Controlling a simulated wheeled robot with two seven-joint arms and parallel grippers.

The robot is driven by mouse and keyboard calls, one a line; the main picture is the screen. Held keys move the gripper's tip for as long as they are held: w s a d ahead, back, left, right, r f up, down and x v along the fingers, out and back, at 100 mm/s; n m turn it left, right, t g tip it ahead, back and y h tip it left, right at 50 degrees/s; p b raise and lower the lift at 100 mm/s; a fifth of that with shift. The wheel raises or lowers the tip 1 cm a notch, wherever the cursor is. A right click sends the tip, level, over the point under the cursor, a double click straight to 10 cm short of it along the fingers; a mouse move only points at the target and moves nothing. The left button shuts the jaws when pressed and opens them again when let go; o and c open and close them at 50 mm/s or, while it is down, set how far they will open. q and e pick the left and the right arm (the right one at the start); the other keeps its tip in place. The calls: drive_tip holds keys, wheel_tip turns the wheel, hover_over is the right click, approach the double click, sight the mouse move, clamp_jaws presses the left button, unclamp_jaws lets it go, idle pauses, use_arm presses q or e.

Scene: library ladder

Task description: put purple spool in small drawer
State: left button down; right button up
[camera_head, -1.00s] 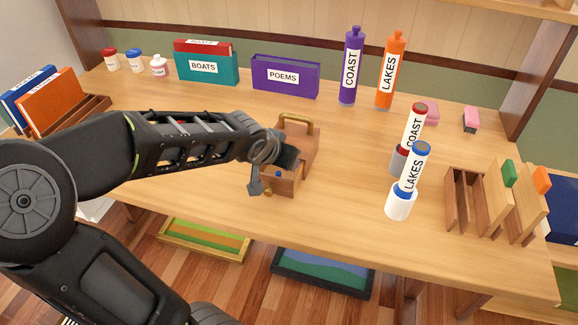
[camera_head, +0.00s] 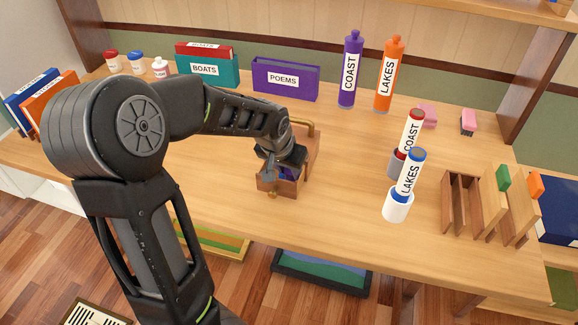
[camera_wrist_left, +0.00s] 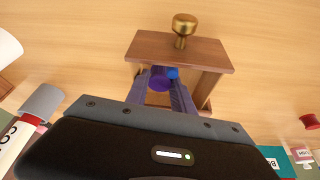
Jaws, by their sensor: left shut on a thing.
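The small wooden drawer (camera_head: 268,185) is pulled out of its brass-handled wooden box (camera_head: 305,135) on the desk. In the left wrist view, the drawer front (camera_wrist_left: 180,50) with its brass knob is just beyond my fingers. My left gripper (camera_head: 284,170) points down over the open drawer, its fingertips within the drawer's outline. It is shut on the purple spool (camera_wrist_left: 159,80), which shows between the fingers behind the drawer front. A small blue thing (camera_wrist_left: 173,72) is right beside the spool. The hand hides much of the drawer's inside, so whether the spool touches its floor cannot be told.
White and grey holders with labelled tubes (camera_head: 398,205) stand to the right, near a wooden slotted rack (camera_head: 462,205). A purple POEMS box (camera_head: 285,80) and tall COAST and LAKES bottles (camera_head: 383,75) stand at the back. Desk between drawer and holders is clear.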

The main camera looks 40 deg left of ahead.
use_arm(q)
drive_tip(key=shift+f, duration=0.25)
drive_tip(key=c, duration=1.1)
unclamp_jaws()
drive_tip(key=shift+r, duration=0.1)
drive_tip(key=shift+r, duration=0.3)
drive_tip(key=v, duration=1.2)
drive_tip(key=shift+d+f+p, duration=0.1)
drive_tip(key=shift+p, duration=0.2)
